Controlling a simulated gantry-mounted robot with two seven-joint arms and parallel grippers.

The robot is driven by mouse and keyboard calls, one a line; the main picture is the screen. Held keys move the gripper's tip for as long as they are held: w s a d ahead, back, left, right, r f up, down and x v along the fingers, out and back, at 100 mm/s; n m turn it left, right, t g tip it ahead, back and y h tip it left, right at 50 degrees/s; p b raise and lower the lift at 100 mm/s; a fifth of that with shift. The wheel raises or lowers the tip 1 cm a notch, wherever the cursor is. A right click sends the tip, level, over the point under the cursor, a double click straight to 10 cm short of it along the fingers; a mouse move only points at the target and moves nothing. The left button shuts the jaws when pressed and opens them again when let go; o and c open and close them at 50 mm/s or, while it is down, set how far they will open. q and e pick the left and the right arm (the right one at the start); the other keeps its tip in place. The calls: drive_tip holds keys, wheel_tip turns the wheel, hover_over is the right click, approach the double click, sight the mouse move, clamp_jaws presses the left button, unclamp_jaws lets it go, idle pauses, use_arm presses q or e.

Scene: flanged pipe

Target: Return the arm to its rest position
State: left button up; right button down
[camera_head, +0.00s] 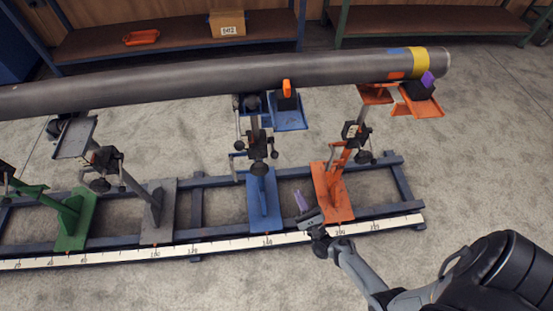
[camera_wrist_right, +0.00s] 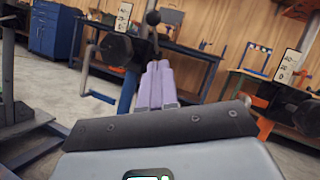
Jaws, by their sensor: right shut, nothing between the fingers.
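My right gripper (camera_head: 301,202) has purple fingers and is at the front of the rail frame, between the blue stand and the orange stand. Its fingers are shut together with nothing between them; they also show in the right wrist view (camera_wrist_right: 157,86). My right arm (camera_head: 362,272) comes in from the lower right corner. My left gripper is not in view. A long grey pipe (camera_head: 200,78) with a yellow band near its right end lies across the upper part of the head view, well apart from my right gripper.
The blue stand (camera_head: 262,198), orange stand (camera_head: 332,190), grey stand (camera_head: 158,215) and green stand (camera_head: 75,220) stand on the blue rail frame. A white ruler (camera_head: 215,246) runs along its front. Shelves (camera_head: 180,38) stand behind.

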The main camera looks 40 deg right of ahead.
drive_tip(key=s+a+r+n+y+p, duration=0.2)
drive_tip(key=s+r+n+y+p, duration=0.2)
drive_tip(key=s+r+y, duration=0.1)
drive_tip(key=w+a+r+n+g+y+p, duration=0.2)
drive_tip(key=a+r+n+g, duration=0.35)
drive_tip(key=n, duration=0.45)
drive_tip(key=w+a+r+n+g+y+p, duration=0.3)
drive_tip(key=a+r+n+g, duration=0.1)
drive_tip(key=a+r+n, duration=0.4)
drive_tip(key=s+d+r+n+g+h, duration=0.2)
drive_tip(key=s+n+g, duration=0.3)
drive_tip(key=s+n, duration=0.1)
drive_tip(key=s+d+r+n+g+h, duration=0.1)
drive_tip(key=s+n+g+h, duration=0.1)
drive_tip(key=s+n+g, duration=0.35)
wheel_tip(320, 180, up, 38)
drive_tip(key=n+t+p, duration=0.1)
drive_tip(key=p, duration=3.7)
wheel_tip(320, 180, down, 69)
drive_tip(key=s+b, duration=0.1)
drive_tip(key=b, duration=6.7)
drive_tip(key=shift+r+b, duration=0.15)
drive_tip(key=shift+b, duration=0.25)
